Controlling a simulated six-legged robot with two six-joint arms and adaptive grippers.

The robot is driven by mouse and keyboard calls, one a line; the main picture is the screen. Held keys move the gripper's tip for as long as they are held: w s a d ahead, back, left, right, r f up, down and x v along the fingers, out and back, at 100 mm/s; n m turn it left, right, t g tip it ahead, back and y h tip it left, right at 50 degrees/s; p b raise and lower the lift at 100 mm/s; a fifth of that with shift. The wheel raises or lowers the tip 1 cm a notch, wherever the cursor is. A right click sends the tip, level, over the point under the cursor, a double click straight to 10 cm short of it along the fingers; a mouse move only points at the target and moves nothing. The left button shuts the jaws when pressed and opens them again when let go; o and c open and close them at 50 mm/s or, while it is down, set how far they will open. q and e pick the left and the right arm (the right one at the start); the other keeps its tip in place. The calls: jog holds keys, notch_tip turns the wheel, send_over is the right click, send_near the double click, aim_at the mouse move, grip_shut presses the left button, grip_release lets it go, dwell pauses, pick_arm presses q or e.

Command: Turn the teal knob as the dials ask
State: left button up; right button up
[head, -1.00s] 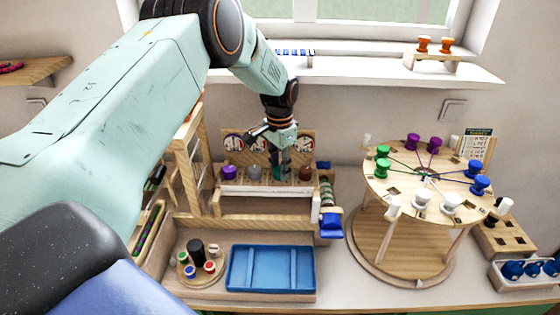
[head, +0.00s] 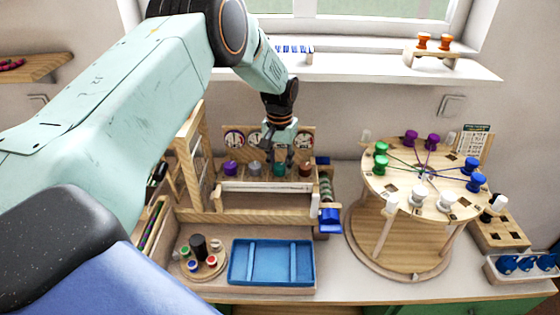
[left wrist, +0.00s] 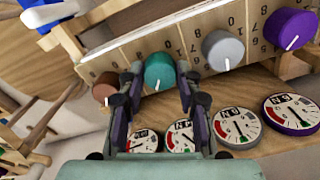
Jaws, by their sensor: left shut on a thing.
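The teal knob (head: 280,170) is on the pale panel, between a grey knob (head: 254,169) and a brown knob (head: 306,169). My left gripper (head: 279,158) reaches down to it from above and is shut on it. In the left wrist view the teal knob (left wrist: 160,70) sits between the two dark fingers (left wrist: 160,76), and its white mark points toward the dials. Two dials are partly covered by my gripper. My right gripper is out of view.
A purple knob (head: 231,168) is at the panel's left end. A blue tray (head: 271,262) and a round stand of small spools (head: 203,258) lie in front. A round wooden table with coloured pegs (head: 412,205) stands to the right.

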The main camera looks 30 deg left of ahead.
aim_at(280, 166)
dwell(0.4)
pick_arm(q)
jog(key=o, duration=1.1)
jog(key=shift+s, duration=0.1)
jog(key=shift+o, duration=0.2)
jog(key=shift+r, duration=0.3)
notch_tip(280, 166, up, 11)
jog(key=shift+r, duration=0.2)
